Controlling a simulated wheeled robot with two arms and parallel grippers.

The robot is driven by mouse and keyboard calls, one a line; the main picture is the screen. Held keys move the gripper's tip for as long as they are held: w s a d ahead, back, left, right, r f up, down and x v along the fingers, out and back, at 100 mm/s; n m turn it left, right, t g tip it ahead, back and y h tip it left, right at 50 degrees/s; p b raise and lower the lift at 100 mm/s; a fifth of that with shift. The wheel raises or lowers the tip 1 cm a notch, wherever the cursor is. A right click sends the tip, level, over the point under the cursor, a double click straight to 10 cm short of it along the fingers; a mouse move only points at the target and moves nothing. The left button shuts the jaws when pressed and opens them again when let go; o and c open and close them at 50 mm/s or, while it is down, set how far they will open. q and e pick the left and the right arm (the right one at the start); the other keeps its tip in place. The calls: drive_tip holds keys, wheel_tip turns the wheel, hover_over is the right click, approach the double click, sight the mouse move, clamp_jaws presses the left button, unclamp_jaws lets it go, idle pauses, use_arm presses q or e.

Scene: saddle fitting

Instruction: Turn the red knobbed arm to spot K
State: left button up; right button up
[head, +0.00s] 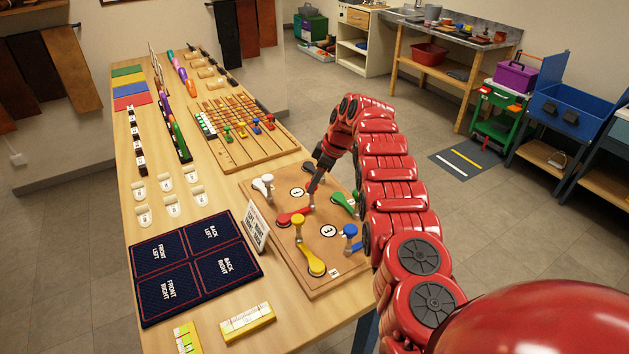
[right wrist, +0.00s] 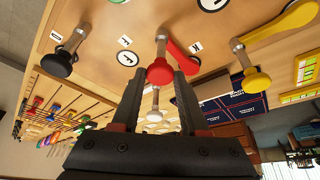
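The red knobbed arm (head: 292,217) lies on a wooden board (head: 272,238) on the table; in the head view my gripper covers its knob. My right gripper (head: 313,190) reaches down over that knob. In the right wrist view the red knob (right wrist: 160,73) stands on a metal post between the two fingertips of my right gripper (right wrist: 159,76). The fingers are apart, with a narrow gap seeming to show beside the knob. A small white label (right wrist: 195,47) beside the red arm seems to read K, but it is too small to be sure. My left gripper is out of view.
Other knobbed arms stand close by on the board: white (head: 263,186), green (head: 343,200), blue (head: 350,238), yellow (head: 312,258) and a black one (right wrist: 58,63). A small white sign (head: 256,227) stands at the board's left edge, beside a dark blue mat (head: 195,262).

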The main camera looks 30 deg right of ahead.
drive_tip(key=o, duration=0.4)
drive_tip(key=shift+s+f, duration=0.1)
drive_tip(key=shift+f, duration=0.05)
drive_tip(key=shift+o, duration=0.2)
drive_tip(key=shift+d+r, duration=0.15)
drive_tip(key=shift+r, duration=0.4)
drive_tip(key=shift+s+d+r+b, duration=0.1)
drive_tip(key=shift+s+r+b, duration=0.05)
drive_tip(key=shift+r+b, duration=0.15)
drive_tip(key=p+v, duration=0.2)
drive_tip(key=v, duration=1.3)
drive_tip(key=shift+s+r+p, duration=0.2)
drive_tip(key=shift+r+p, duration=0.1)
drive_tip(key=shift+p, duration=0.1)
drive_tip(key=shift+d, duration=0.1)
